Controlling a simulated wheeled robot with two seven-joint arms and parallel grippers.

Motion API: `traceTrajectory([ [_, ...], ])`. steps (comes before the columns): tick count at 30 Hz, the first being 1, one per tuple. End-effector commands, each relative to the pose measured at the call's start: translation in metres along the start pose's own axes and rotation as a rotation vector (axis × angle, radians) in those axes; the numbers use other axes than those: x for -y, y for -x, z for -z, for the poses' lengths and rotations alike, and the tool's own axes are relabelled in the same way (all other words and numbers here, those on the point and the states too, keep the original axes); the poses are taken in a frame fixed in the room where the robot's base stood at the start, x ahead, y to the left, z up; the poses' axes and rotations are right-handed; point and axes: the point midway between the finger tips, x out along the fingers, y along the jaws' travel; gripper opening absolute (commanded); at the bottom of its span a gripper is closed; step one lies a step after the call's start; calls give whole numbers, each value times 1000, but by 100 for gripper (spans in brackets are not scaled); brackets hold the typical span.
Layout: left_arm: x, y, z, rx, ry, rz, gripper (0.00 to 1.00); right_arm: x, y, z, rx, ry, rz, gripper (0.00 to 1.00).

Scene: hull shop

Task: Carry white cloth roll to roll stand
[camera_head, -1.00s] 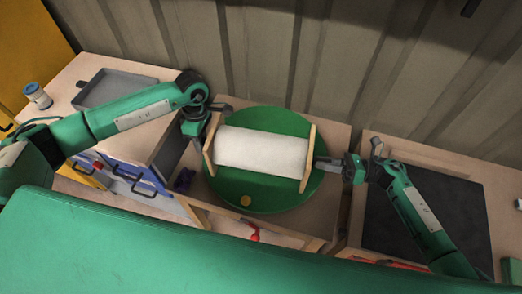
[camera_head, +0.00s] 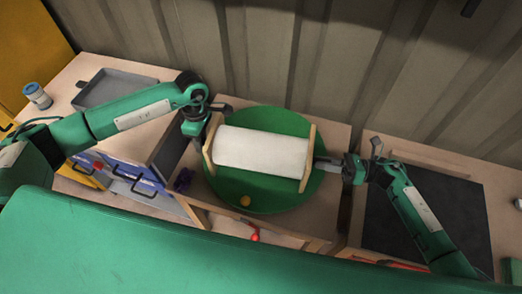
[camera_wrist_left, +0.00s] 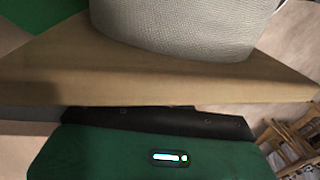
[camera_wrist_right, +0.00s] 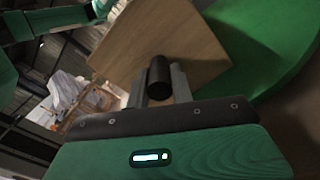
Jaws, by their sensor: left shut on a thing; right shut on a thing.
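The white cloth roll (camera_head: 262,150) lies level between two upright wooden end boards (camera_head: 308,160), which look like the roll stand, on a round green disc (camera_head: 250,190). My left gripper (camera_head: 207,122) is at the left board, shut at the roll's left end; its fingertips are hidden. The left wrist view shows the board edge (camera_wrist_left: 160,82) and the roll (camera_wrist_left: 185,22) close up. My right gripper (camera_head: 328,163) is at the right board. In the right wrist view its fingers are shut on the roll's black rod end (camera_wrist_right: 159,75), outside the wooden board (camera_wrist_right: 190,45).
A grey tray (camera_head: 115,88) and a small jar (camera_head: 36,95) are on the left bench. A dark mat (camera_head: 405,225) covers the right bench. A corrugated wall (camera_head: 300,60) stands close behind.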

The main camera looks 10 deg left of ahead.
Motion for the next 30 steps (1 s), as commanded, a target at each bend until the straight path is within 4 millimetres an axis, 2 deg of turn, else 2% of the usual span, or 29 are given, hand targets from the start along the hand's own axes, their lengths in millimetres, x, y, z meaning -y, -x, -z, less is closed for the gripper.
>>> traceTrajectory([
  [8, 1, 11, 0, 2, 0, -3, 0, -5, 0, -8, -1, 0, 1, 0],
  [22, 8, 45, 0, 1, 0, -3, 0, -25, 0, -37, -1, 0, 1, 0],
  [30, 9, 51, 0, 1, 0, -2, 0, -28, 0, -42, -1, 1, 1, 0],
])
